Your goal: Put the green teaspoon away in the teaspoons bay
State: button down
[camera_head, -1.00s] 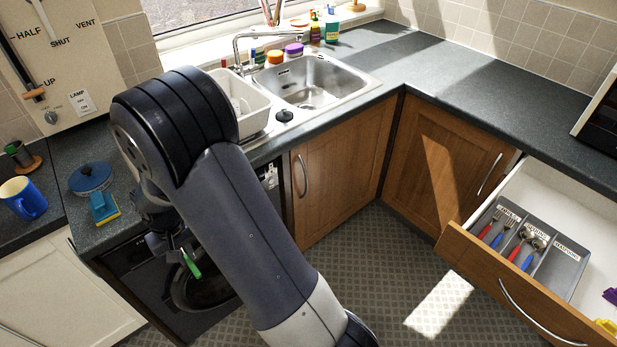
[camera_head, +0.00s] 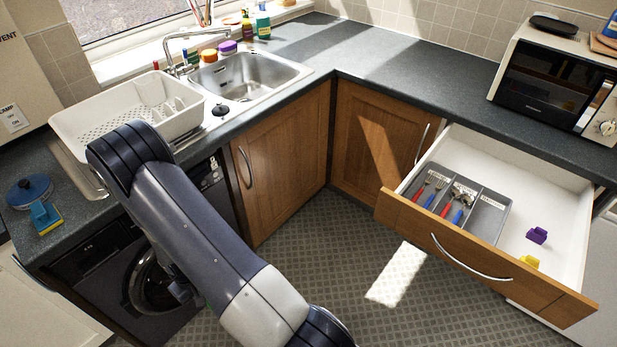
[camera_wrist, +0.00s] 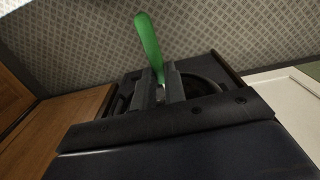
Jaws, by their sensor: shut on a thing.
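My gripper (camera_wrist: 160,84) is shut on the green teaspoon (camera_wrist: 149,45) in the wrist view. The green handle points up out of the jaws, above the floor. The rest of the teaspoon is hidden by the jaws. In the head view my arm mostly hides the gripper, low in front of the washing machine. The grey cutlery tray (camera_head: 474,238) lies in the open drawer (camera_head: 490,257) at the right. Its right-hand bay (camera_head: 485,218) looks empty and has a label too small to read now. My gripper is well to the left of the drawer.
The other bays hold forks (camera_head: 430,190) and spoons (camera_head: 457,204) with red and blue handles. A purple piece (camera_head: 537,235) and a yellow piece (camera_head: 528,262) lie in the drawer. Patterned floor (camera_head: 330,260) is clear between my arm and the drawer.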

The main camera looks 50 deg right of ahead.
aim_at(483, 224)
jog(key=k+l+z, duration=0.1)
jog(key=k+z, duration=0.35)
jog(key=k, duration=0.6)
jog(key=z, duration=2.55)
